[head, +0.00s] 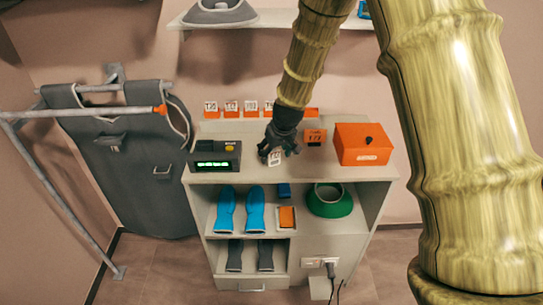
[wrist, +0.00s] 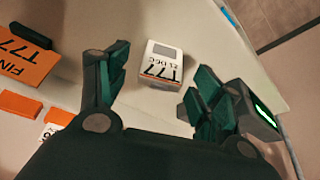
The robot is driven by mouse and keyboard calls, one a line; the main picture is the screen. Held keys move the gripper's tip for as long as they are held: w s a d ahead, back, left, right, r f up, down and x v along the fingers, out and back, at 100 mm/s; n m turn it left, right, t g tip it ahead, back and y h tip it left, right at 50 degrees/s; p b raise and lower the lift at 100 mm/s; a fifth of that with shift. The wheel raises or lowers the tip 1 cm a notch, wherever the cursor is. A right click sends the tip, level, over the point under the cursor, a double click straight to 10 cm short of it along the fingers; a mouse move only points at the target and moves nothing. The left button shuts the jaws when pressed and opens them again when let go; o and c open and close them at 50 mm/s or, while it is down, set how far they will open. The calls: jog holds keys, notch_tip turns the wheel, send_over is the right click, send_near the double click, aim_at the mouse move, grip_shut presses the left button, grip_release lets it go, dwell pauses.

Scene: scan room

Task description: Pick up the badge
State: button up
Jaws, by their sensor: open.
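A small white badge (wrist: 160,66) marked "T77" and "21 DEC" lies on the grey cabinet top. In the wrist view it sits between and slightly beyond the fingertips of my gripper (wrist: 152,88), with no clear contact. My gripper is open and empty, its fingers spread to either side of the badge. In the head view the badge (head: 274,158) shows just below my dark gripper (head: 279,147), partly hidden by it, near the front edge of the cabinet top.
A black device (head: 214,156) with a green display stands at left. Several similar badges (head: 231,107) stand in an orange rack behind. Shelves below hold blue gloves (head: 256,209).

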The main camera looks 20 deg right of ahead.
jog(key=shift+x, duration=1)
jog(key=c, duration=1.1)
jog(key=shift+o, duration=0.2)
jog(key=shift+r, duration=0.15)
jog(key=shift+r+b, duration=0.55)
jog(key=shift+r, duration=1.1)
jog(key=s+a+b, duration=0.1)
jog(key=s+b, duration=0.1)
jog(key=s, duration=0.5)
jog(key=s+a+r+b, duration=0.1)
jog(key=s+a+b, duration=0.1)
jog(key=s, duration=0.6)
jog(key=shift+s+a+r, duration=0.25)
jog(key=shift+s+a, duration=0.05)
